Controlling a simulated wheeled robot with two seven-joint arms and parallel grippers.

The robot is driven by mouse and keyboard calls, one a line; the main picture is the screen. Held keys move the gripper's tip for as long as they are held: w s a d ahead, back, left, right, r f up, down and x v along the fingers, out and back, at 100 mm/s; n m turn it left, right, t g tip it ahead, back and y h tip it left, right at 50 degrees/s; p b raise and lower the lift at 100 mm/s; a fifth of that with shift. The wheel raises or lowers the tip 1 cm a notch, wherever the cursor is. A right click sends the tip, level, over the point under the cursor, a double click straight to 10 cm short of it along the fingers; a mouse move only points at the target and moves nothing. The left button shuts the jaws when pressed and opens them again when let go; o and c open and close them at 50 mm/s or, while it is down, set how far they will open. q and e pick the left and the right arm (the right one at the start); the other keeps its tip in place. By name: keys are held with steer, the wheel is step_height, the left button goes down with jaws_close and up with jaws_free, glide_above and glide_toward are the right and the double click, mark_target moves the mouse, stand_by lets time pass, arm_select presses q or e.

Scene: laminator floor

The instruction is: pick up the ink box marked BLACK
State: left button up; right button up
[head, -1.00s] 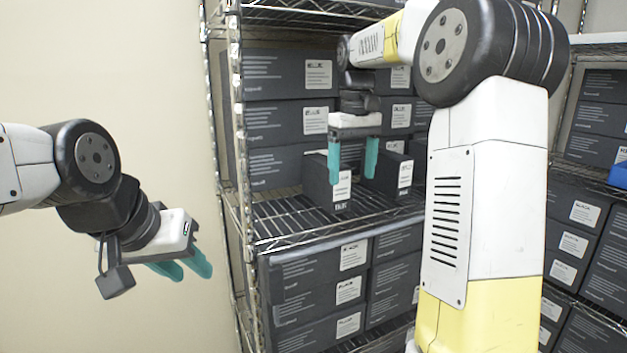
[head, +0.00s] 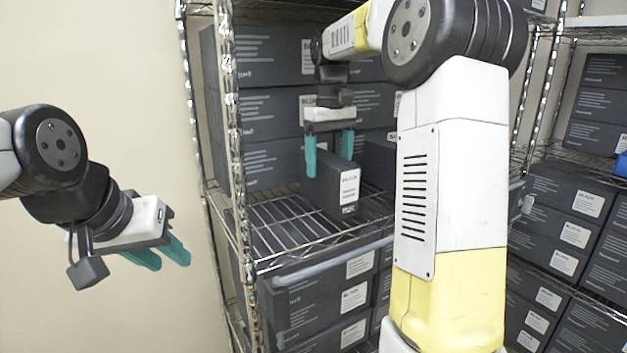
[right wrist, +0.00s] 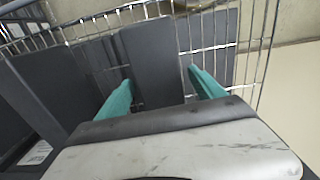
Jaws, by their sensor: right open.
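A dark ink box (head: 327,184) with a white label stands upright on the wire shelf. Its label is too small to read surely. My right gripper (head: 330,157) is open above it, one finger to each side of its top. In the right wrist view the box (right wrist: 155,58) stands between the two teal fingers (right wrist: 161,88); a gap shows on the right, and contact on the left is unclear. My left gripper (head: 167,256) is empty in front of the wall, its fingers apart.
The wire shelf (head: 275,222) has bare room left of the box. Stacked dark boxes (head: 270,112) stand behind it, and more (head: 315,292) lie below. A chrome post (head: 232,130) rises at the left. Another rack with boxes (head: 575,205) stands at the right.

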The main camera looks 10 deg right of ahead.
mark_target(327, 182)
steer(key=f, duration=0.5)
steer(key=shift+w+a+f, duration=0.15)
steer(key=shift+w+f, duration=0.15)
steer(key=shift+f, duration=0.1)
steer(key=shift+r, duration=0.1)
jaws_close()
